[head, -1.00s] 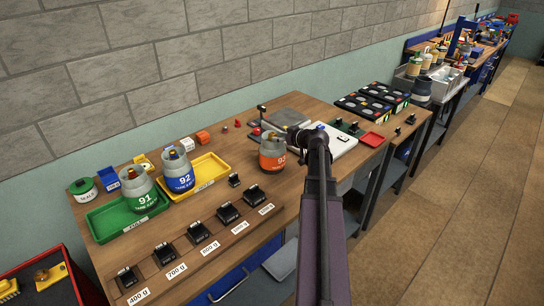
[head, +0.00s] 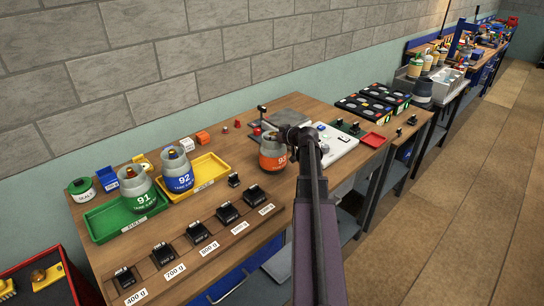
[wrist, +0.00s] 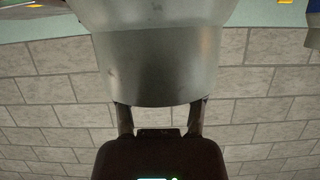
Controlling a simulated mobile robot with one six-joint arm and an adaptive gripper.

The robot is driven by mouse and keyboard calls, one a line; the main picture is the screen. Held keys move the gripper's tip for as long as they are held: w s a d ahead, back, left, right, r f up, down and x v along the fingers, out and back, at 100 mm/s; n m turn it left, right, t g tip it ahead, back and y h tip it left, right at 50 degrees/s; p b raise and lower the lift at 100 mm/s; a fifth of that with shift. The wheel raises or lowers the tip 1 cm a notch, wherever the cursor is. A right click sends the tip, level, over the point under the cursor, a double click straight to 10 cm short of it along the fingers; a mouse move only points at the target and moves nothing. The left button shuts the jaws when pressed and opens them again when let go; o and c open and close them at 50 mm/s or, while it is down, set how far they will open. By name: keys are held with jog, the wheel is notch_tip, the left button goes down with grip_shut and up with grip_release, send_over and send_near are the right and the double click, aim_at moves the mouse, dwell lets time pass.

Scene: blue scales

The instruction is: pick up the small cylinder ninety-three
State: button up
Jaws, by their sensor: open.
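The small cylinder ninety-three (head: 272,155) is grey with an orange band and stands upright on the wooden bench. My gripper (head: 289,134) is at its right side in the head view, partly hidden by my own arm. In the wrist view, a plain grey cylinder body (wrist: 160,65) fills the upper middle, very close, with its label out of sight. My gripper's two fingers (wrist: 162,104) are open and spread toward its two sides. I cannot tell whether they touch it.
A row of black weights (head: 196,233) lies along the front edge. A white panel (head: 341,141) is right of my gripper.

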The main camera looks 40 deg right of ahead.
grip_shut()
jog(key=shift+r, duration=0.1)
dwell(0.3)
jog(key=shift+r+p, duration=1.7)
jog(key=shift+p, duration=0.15)
jog(key=s+d+r+p, duration=0.1)
jog(key=s, duration=1.5)
jog(key=shift+r, duration=0.2)
